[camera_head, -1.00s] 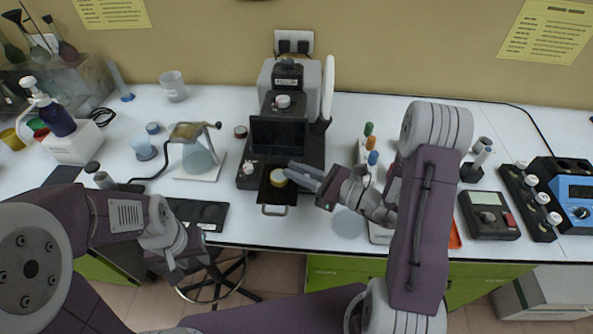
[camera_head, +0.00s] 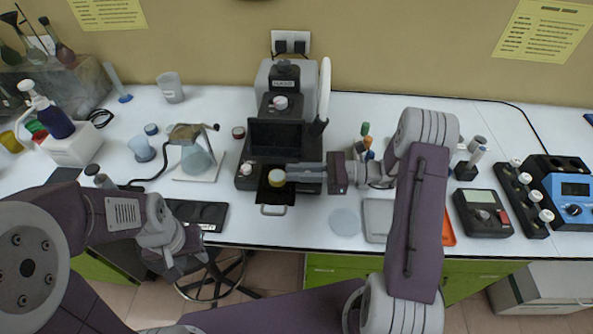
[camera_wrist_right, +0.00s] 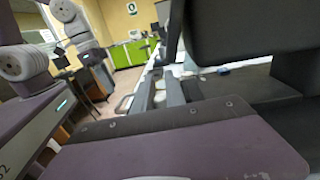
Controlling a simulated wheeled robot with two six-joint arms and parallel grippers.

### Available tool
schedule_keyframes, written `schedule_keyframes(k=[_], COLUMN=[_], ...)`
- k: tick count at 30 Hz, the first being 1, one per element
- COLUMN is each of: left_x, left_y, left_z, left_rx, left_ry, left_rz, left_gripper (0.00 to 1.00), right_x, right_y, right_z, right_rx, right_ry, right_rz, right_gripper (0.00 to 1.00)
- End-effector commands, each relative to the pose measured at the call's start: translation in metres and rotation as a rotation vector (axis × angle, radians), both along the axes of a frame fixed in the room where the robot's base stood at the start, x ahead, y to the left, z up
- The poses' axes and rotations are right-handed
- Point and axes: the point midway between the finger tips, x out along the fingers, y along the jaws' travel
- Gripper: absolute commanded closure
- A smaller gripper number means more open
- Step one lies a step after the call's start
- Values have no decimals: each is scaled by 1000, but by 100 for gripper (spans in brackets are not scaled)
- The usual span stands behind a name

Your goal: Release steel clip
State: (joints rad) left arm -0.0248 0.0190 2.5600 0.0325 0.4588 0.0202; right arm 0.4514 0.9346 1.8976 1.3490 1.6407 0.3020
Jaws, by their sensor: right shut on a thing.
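A small round container with a yellow band and pale top (camera_head: 277,177) is at the black pull-out tray (camera_head: 273,197) at the front of the dark instrument (camera_head: 288,135). My right gripper (camera_head: 289,174) reaches in from the right, its fingers level and shut at the container. In the right wrist view, a pale piece (camera_wrist_right: 160,97) shows between the fingers. I cannot make out a steel clip; it may be hidden by the fingers. My left gripper (camera_head: 175,268) hangs in front of the table edge at the left, empty; its jaw opening is too small to tell.
A flask on a stand (camera_head: 196,158) is left of the instrument. A flat pale disc (camera_head: 345,222) lies to the right of the tray. A black meter (camera_head: 483,213) and a blue device (camera_head: 568,190) stand further right.

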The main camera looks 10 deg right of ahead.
Motion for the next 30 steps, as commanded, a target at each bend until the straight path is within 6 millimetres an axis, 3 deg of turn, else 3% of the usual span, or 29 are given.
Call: schedule_keyframes(k=[2,3,5,20,30], left_x=[0,0,0,0,0], left_y=[0,0,0,0,0], left_z=[0,0,0,-1,-14], left_rx=[0,0,0,0,0], left_ry=[0,0,0,0,0], left_rz=[0,0,0,0,0], left_gripper=[64,64,64,64,64], right_x=[0,0,0,0,-1], right_y=[0,0,0,0,7], right_z=[1,1,0,0,-2], right_rx=[1,1,1,1,4], right_ry=[-1,-1,-1,1,4], right_rz=[0,0,-1,-14,-346], right_gripper=[100,76,64,64,64])
